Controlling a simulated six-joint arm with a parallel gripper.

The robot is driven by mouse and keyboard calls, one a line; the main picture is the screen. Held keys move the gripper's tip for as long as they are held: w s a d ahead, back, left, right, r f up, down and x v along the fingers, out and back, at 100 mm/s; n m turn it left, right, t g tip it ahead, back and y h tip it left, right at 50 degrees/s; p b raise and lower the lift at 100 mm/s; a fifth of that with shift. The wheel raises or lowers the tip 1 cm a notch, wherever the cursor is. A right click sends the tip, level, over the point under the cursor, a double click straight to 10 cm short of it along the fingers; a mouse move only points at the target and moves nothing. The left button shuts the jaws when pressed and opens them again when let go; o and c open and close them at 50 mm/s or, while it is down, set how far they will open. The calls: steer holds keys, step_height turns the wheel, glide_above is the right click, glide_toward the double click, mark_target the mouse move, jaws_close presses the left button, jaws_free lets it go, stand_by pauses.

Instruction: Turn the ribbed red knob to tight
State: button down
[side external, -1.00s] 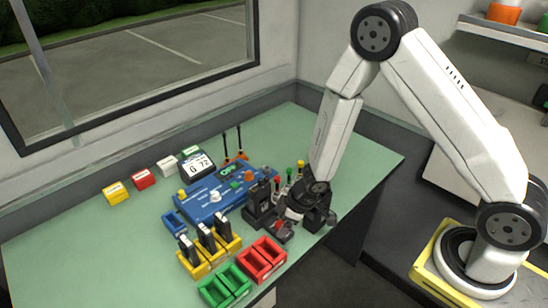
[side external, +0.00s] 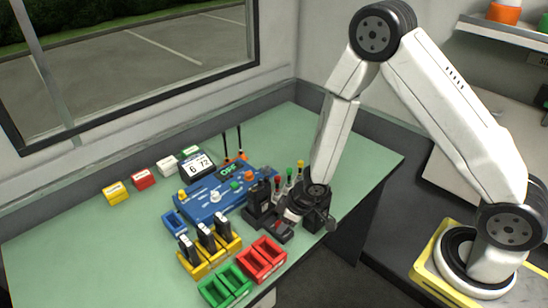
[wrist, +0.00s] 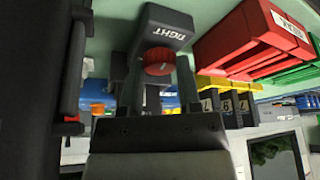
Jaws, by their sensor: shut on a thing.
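The ribbed red knob (wrist: 158,62) shows in the wrist view between the two fingers of my gripper (wrist: 160,72). The fingers stand on either side of it, and my gripper is shut on it. A black block (wrist: 168,25) marked TIGHT in white lies just beyond the knob. How far the knob is turned cannot be read. In the side view my gripper (side external: 290,215) is low over the black fixture at the bench's right side, tilted toward it. The knob is not clearly visible there.
A blue panel (side external: 207,206) with buttons lies left of my gripper. Red bins (side external: 262,262), green bins (side external: 228,287) and a yellow holder (side external: 208,262) with black handsets stand in front. Upright coloured-top pieces (side external: 289,176) stand close behind. The left of the green bench is clear.

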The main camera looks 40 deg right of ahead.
steer(key=shift+a+m, duration=0.1)
steer(key=shift+m, duration=0.7)
steer(key=shift+c, duration=1.5)
jaws_free()
steer(key=shift+r+h, duration=0.1)
steer(key=shift+h, duration=0.2)
steer(key=v, duration=0.7)
steer(key=shift+s+r, duration=0.25)
steer(key=shift+r, duration=0.1)
